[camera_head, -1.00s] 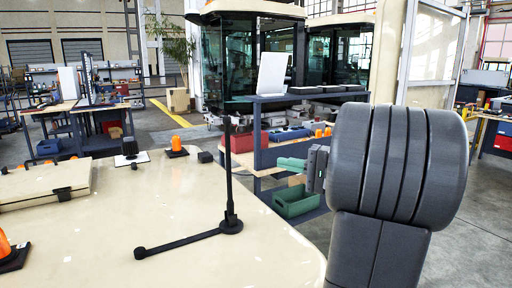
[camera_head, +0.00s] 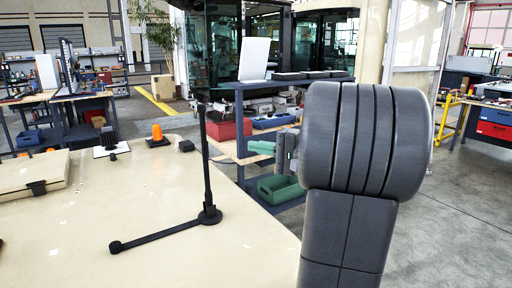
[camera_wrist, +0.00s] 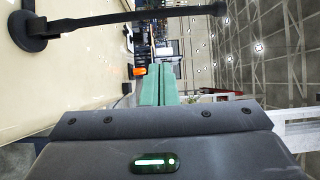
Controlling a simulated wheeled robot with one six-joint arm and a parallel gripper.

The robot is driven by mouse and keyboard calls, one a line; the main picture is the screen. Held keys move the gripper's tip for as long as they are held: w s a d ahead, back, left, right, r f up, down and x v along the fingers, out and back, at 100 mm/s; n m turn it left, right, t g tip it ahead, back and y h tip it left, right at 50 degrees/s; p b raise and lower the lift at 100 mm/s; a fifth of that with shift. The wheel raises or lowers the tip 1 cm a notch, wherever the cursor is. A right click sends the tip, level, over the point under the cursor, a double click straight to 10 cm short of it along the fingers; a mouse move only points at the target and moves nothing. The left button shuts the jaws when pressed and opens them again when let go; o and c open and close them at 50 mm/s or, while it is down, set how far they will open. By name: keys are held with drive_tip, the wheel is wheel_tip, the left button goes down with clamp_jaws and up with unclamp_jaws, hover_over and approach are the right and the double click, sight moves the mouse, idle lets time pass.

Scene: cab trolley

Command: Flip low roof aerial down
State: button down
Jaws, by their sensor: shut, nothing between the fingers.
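The roof aerial (camera_head: 206,165) is a thin black rod standing upright from a round black base on the cream roof. A second black bar (camera_head: 160,237) lies flat on the roof, from that base to a small round end at the left. The wrist view, turned sideways, shows the aerial (camera_wrist: 120,20) reaching right from its base. My gripper (camera_head: 250,147) has green fingers, pressed together and empty. They point left, to the right of the aerial and apart from it. In the wrist view my gripper (camera_wrist: 159,68) is below the rod.
The cream roof (camera_head: 200,262) also carries a hatch (camera_head: 32,172), an orange beacon (camera_head: 157,133) and a small black block (camera_head: 186,146). Beyond its right edge are a blue trolley (camera_head: 241,120) and a green bin (camera_head: 280,190). Open floor (camera_head: 450,225) lies at right.

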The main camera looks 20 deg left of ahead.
sight(205, 158)
drive_tip(key=s+a+p, duration=0.1)
drive_tip(key=a, duration=0.9)
drive_tip(key=shift+s, duration=0.35)
drive_tip(key=shift+a, duration=0.1)
